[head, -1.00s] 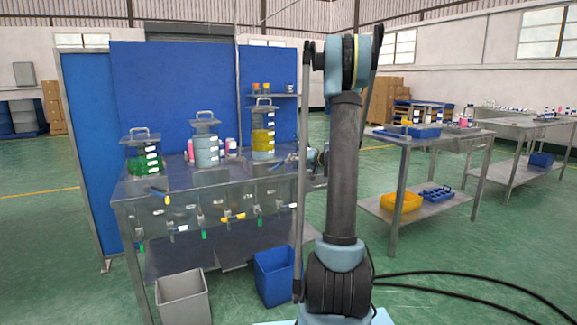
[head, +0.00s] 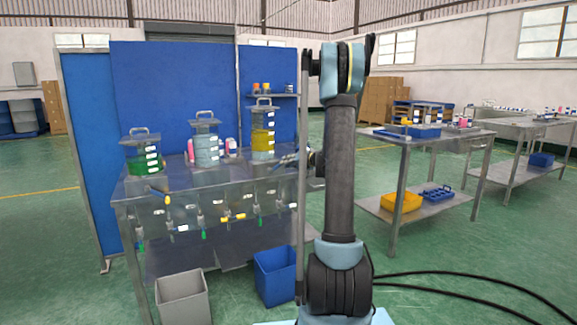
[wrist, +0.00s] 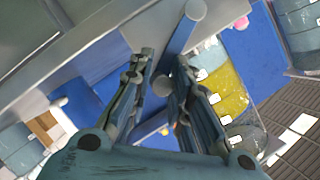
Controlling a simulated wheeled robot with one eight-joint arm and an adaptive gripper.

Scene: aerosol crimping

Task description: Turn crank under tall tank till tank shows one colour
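The tall tank (head: 263,138) stands at the right end of the metal bench. It shows a yellow layer and a paler bluish part below. In the wrist view the tank (wrist: 228,95) also shows yellow beside pale blue. A blue crank bar (wrist: 182,35) with grey round ends lies at the fingertips. My gripper (wrist: 166,65) has its two fingers apart, one on each side of the bar's lower end; whether they touch it I cannot tell. In the head view my gripper (head: 289,161) is at the bench's right end, and the crank is hard to make out there.
A middle tank (head: 205,145) and a left tank (head: 142,158) with green at its bottom stand along the bench (head: 160,187). Valves with coloured handles hang at its front. A grey bin (head: 183,298) and a blue bin (head: 274,277) are on the floor. Another table (head: 455,142) stands right.

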